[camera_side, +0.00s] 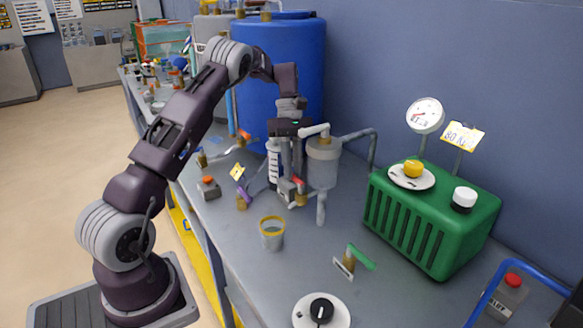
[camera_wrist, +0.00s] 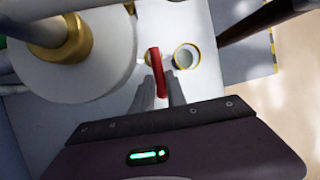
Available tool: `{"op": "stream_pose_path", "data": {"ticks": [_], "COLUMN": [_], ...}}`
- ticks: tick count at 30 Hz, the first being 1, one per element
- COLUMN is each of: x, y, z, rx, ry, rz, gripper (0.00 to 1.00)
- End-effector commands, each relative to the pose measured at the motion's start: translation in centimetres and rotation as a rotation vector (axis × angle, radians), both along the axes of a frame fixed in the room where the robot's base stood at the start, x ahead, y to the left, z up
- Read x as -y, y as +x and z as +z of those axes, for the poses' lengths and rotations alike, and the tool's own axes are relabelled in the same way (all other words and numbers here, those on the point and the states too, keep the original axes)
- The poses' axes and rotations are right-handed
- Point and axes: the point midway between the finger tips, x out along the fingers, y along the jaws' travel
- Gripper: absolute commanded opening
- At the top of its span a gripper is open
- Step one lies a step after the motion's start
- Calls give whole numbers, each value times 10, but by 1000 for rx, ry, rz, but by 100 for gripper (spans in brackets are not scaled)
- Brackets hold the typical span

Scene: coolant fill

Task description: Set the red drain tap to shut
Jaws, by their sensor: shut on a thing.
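The red drain tap (camera_wrist: 155,72) shows in the wrist view as a narrow red handle between my fingertips. In the side view only a small red part of the tap (camera_side: 297,181) shows, low beside the grey cylinder (camera_side: 323,163), mostly hidden by my fingers. My gripper (camera_side: 292,185) points down there, and in the wrist view my gripper (camera_wrist: 160,82) is shut on the red handle. The handle runs roughly up and down in the wrist picture. I cannot tell from its angle whether the tap is open or shut.
A yellow-rimmed cup (camera_side: 271,233) stands in front, and a purple-handled tap (camera_side: 243,195) is to the left. A green-handled tap (camera_side: 358,258), a black dial (camera_side: 321,310) and a green ribbed box (camera_side: 430,220) are to the right. A blue barrel (camera_side: 285,70) stands behind.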

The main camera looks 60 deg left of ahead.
Motion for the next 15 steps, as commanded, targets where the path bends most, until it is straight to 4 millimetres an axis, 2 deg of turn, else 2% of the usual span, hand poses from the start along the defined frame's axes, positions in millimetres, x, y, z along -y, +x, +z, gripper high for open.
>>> {"op": "stream_pose_path", "data": {"ticks": [12,13,15], "x": [2,2,2], "y": [2,2,2], "z": [1,1,1], "rx": [5,5,4], "ry": [-4,-4,-4], "rz": [-9,-10,-10], "gripper": [0,23,37]}}
